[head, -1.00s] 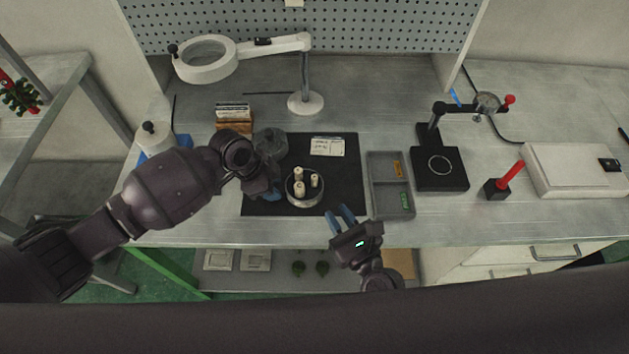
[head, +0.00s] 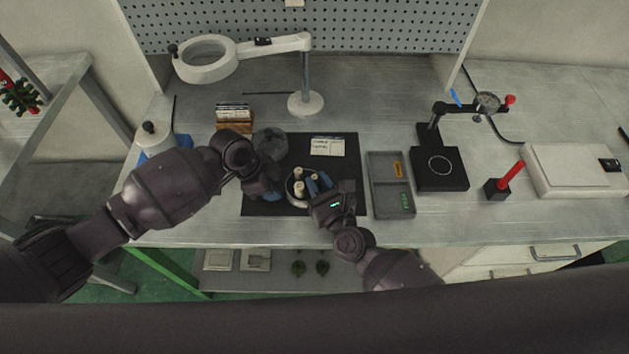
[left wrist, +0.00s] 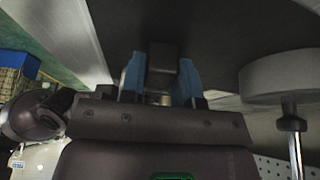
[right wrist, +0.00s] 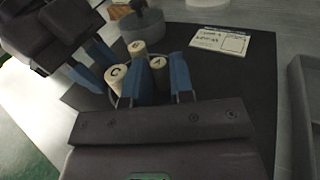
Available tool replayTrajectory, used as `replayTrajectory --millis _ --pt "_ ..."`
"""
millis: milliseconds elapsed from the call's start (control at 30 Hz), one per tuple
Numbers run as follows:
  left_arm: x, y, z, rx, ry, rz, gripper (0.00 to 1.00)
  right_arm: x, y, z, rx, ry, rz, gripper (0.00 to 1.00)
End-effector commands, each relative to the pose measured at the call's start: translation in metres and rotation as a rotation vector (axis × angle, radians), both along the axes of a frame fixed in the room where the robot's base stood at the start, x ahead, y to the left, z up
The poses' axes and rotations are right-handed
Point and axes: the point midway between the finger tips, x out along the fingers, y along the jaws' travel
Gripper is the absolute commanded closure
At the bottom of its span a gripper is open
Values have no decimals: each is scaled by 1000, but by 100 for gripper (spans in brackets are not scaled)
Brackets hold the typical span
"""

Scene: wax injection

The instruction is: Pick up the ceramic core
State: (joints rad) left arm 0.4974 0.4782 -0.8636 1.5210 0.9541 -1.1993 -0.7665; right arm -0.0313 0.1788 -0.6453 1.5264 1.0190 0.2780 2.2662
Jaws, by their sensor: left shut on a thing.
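Several cream ceramic cores (head: 299,188) stand upright in a round dish (head: 289,187) on the black mat. My right gripper (head: 319,184) hides part of the dish. My left gripper (left wrist: 163,75) is shut on a dark block (left wrist: 163,58) left of the dish; what the block belongs to is unclear.
The black mat (head: 345,175) also bears a white label card (head: 327,146) and a grey round pot (head: 270,142). A grey divided tray (head: 390,184) stands close to the right. The magnifier lamp's base (head: 305,103) stands behind. Bare bench lies in front of the mat.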

Motion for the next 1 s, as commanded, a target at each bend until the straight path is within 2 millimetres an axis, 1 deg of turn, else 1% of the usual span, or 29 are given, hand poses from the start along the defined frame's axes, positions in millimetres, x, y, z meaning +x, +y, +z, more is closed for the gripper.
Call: replayTrajectory --millis 33,133,400,433,500,567,867,1000 --pt "1 0 1 -1 -2 2 100 6 3 1 2 -1 0 78" --pt "1 0 1 -1 -2 2 100 13 6 1 0 -1 -1 78" --pt "1 0 1 -1 -2 2 100 15 7 1 0 -1 -1 78" --pt "1 0 1 -1 -2 2 100 15 7 1 0 -1 -1 81" --pt "1 0 1 -2 -2 2 100 15 7 1 0 -1 -1 92" --pt "1 0 1 -2 -2 2 100 15 7 1 0 -1 -1 100" --pt "1 0 1 -2 -2 2 100 15 7 2 1 -1 -1 100" --pt "1 0 1 -2 -2 2 100 15 8 9 4 1 -1 100"
